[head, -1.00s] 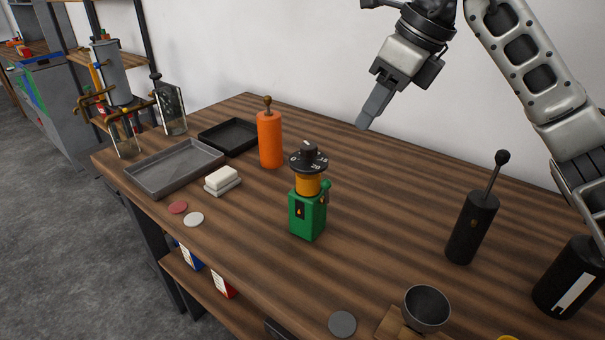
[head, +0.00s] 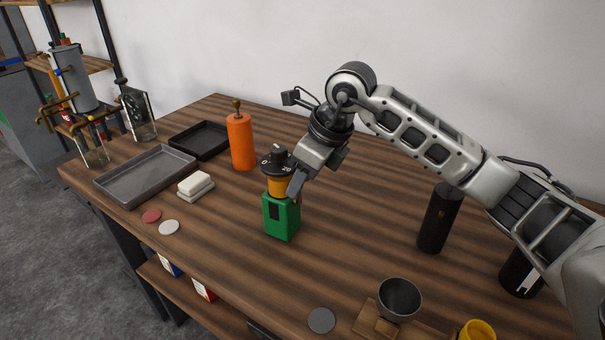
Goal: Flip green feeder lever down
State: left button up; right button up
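The green feeder (head: 282,218) stands upright on the wooden table, with a yellow-orange collar (head: 278,187) and a black numbered dial (head: 277,160) on top. A dark slot shows on its front face. My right gripper (head: 294,188) is at the feeder's upper right side, fingers pointing down beside the collar and dial. The fingers cover the side where the lever sits, so the lever is hidden. I cannot tell whether the fingers touch the feeder or how far apart they are. My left gripper is not in view.
An orange cylinder (head: 241,142) stands behind the feeder. Left are a grey tray (head: 143,195), a black tray (head: 222,152), white blocks (head: 195,184) and two discs. A black cylinder (head: 434,228) and a dark bowl (head: 399,297) are at right. Table in front of the feeder is clear.

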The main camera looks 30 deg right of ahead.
grip_shut()
